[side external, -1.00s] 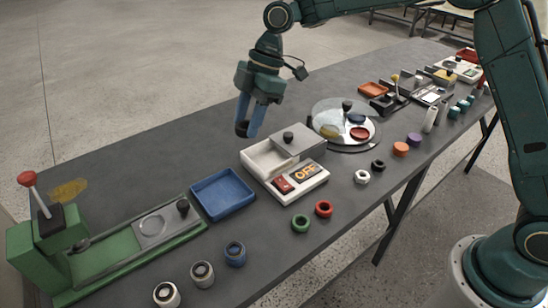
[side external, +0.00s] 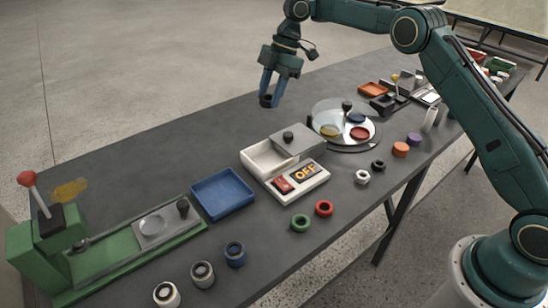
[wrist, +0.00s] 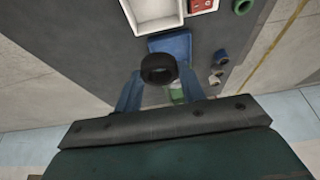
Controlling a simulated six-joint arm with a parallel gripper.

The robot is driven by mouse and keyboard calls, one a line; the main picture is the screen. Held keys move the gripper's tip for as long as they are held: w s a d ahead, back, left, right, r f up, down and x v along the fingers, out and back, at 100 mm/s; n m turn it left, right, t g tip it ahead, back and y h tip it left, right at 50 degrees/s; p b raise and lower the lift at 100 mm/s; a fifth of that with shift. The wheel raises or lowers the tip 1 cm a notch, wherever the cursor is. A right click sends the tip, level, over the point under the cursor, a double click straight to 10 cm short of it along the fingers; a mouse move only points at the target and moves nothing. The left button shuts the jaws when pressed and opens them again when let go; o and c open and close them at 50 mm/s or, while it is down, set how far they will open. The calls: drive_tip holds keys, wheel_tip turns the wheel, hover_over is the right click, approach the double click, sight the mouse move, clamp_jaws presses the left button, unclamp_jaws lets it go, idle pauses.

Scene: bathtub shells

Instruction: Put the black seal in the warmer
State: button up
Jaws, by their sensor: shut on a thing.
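My gripper (side external: 270,98) is shut on the black seal (side external: 266,101), a thick dark ring. In the wrist view the seal (wrist: 158,68) sits between the two blue fingers. I hold it in the air, behind and above the warmer (side external: 262,161) in the side view. The warmer is a white box with an open, empty-looking compartment at its left. A grey lid (side external: 305,141) with a black knob covers its right part. Its front panel has a red switch (side external: 283,186) and a sign (side external: 306,171) reading OFF.
A blue tray (side external: 222,194) and a green press (side external: 45,245) stand left of the warmer. A round glass-topped dish (side external: 330,112) stands to its right. Green (side external: 300,223), red (side external: 324,208), white (side external: 362,177) and black (side external: 378,165) rings lie along the front. The table behind the warmer is clear.

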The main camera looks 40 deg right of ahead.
drive_tip(key=shift+f, duration=0.15)
hover_over(267, 165)
drive_tip(key=d, duration=0.2)
drive_tip(key=f, duration=1.5)
drive_tip(key=shift+a+f, duration=0.2)
drive_tip(key=shift+a, duration=0.05)
drive_tip(key=shift+f, duration=0.1)
drive_tip(key=shift+f, duration=2.05)
drive_tip(key=shift+f, duration=0.1)
drive_tip(key=o, duration=1)
drive_tip(key=shift+c, duration=0.2)
